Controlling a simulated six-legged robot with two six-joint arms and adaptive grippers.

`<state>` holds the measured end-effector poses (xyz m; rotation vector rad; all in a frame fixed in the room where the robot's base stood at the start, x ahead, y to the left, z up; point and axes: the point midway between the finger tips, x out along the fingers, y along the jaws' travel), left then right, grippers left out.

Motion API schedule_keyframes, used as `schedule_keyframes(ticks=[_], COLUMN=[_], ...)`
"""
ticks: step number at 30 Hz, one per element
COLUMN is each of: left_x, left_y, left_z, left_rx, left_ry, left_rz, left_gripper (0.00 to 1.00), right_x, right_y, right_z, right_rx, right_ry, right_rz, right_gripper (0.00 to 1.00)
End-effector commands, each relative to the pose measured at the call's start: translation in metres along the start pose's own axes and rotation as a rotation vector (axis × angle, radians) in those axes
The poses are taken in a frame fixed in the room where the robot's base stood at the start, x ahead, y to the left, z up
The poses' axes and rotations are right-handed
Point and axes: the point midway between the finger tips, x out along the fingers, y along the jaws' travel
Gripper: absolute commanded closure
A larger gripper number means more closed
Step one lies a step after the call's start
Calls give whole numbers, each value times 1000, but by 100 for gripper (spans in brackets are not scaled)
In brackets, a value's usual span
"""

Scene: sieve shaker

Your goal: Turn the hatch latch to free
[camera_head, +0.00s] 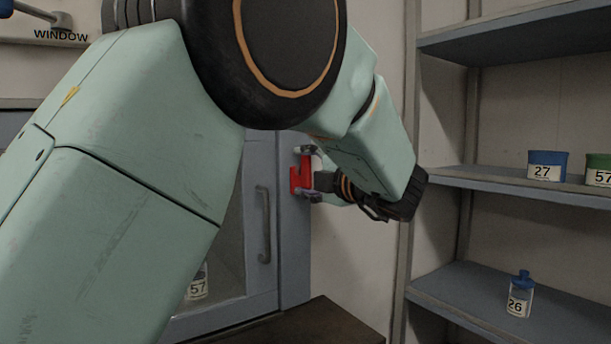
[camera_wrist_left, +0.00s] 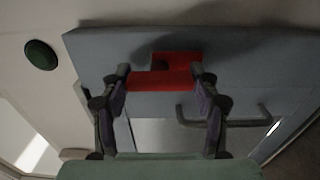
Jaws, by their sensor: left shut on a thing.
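The red hatch latch (camera_head: 298,178) sits on the blue-grey frame of the hatch, to the right of its bar handle. My left gripper (camera_head: 308,173) reaches it from the right, with one finger above and one below the red part. In the left wrist view, the red latch (camera_wrist_left: 163,80) lies between the two fingers of the left gripper (camera_wrist_left: 160,85), which is shut on it. The hatch (camera_head: 231,240) has a clear pane, and its door appears shut. My left arm hides much of the hatch in the head view. My right gripper is not in view.
The hatch handle (camera_head: 263,225) stands out just left of the latch. Shelves (camera_head: 520,183) at the right hold a blue tub (camera_head: 546,165), a green tub (camera_head: 599,171) and a small bottle (camera_head: 519,294). A brown surface (camera_head: 318,325) lies below the hatch.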

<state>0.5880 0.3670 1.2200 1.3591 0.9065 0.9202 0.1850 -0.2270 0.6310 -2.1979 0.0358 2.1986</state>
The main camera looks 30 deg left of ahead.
Motion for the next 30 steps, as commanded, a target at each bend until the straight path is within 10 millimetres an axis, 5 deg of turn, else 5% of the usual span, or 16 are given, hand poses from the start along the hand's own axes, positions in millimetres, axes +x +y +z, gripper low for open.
schedule_keyframes(ticks=[8, 9, 17, 30], left_x=[0, 0, 0, 0], left_y=[-2, -2, -1, 10], left_z=[0, 0, 0, 0], left_rx=[-3, -3, -2, -5], left_ry=[2, 2, 1, 1], left_rz=[-5, -5, -3, -1], left_gripper=[70, 37, 15, 15], right_x=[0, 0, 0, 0], right_y=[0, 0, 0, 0], right_z=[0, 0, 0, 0], right_rx=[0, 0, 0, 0], right_ry=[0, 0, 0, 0], right_rz=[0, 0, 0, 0], right_gripper=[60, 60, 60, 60])
